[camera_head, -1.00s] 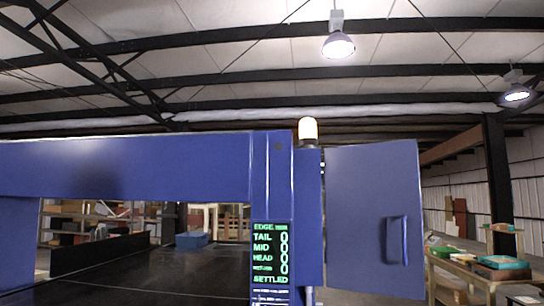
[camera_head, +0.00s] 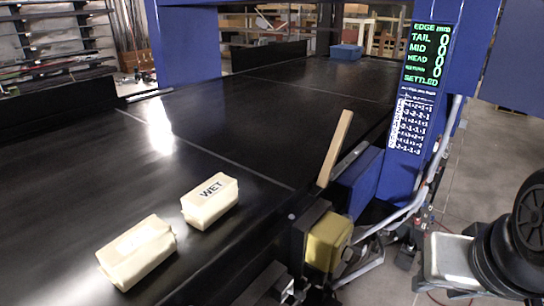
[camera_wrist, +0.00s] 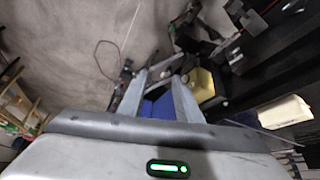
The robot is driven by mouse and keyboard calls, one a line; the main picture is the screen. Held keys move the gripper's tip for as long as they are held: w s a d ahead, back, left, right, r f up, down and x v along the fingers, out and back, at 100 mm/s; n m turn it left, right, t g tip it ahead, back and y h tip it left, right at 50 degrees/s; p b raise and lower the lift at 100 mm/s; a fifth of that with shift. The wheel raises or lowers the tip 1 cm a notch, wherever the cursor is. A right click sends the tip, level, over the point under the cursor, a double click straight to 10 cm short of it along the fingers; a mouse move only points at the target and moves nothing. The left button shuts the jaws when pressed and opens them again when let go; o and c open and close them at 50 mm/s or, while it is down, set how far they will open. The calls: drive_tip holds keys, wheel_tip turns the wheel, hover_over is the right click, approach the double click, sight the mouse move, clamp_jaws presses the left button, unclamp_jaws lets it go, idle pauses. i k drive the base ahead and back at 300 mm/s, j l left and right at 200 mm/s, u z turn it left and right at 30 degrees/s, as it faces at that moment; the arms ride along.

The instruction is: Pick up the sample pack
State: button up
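Two cream packs lie on the black conveyor belt (camera_head: 215,130) in the head view. One (camera_head: 211,200) is marked WET; the other (camera_head: 138,252) is nearer and to the left, its label washed out by glare. I cannot tell which one is the sample pack. They lie close together, with a small gap. My gripper (camera_wrist: 160,78) shows in the wrist view with its two fingers apart and nothing between them. It is off the belt, over the floor side. My arm shows at the lower right of the head view, well right of the packs.
A blue frame (camera_head: 425,110) with a green readout (camera_head: 427,53) stands beside the belt. A wooden bar (camera_head: 335,147) leans up from the belt's edge. A yellow block (camera_head: 328,243) sits at the near side. A blue bin (camera_head: 346,52) stands far back.

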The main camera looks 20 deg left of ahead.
sight(125, 261)
drive_tip(key=i+j+u, duration=0.15)
drive_tip(key=u, duration=2.05)
drive_tip(key=j+z, duration=0.3)
drive_tip(key=i+j, duration=0.05)
drive_tip(key=j, duration=0.05)
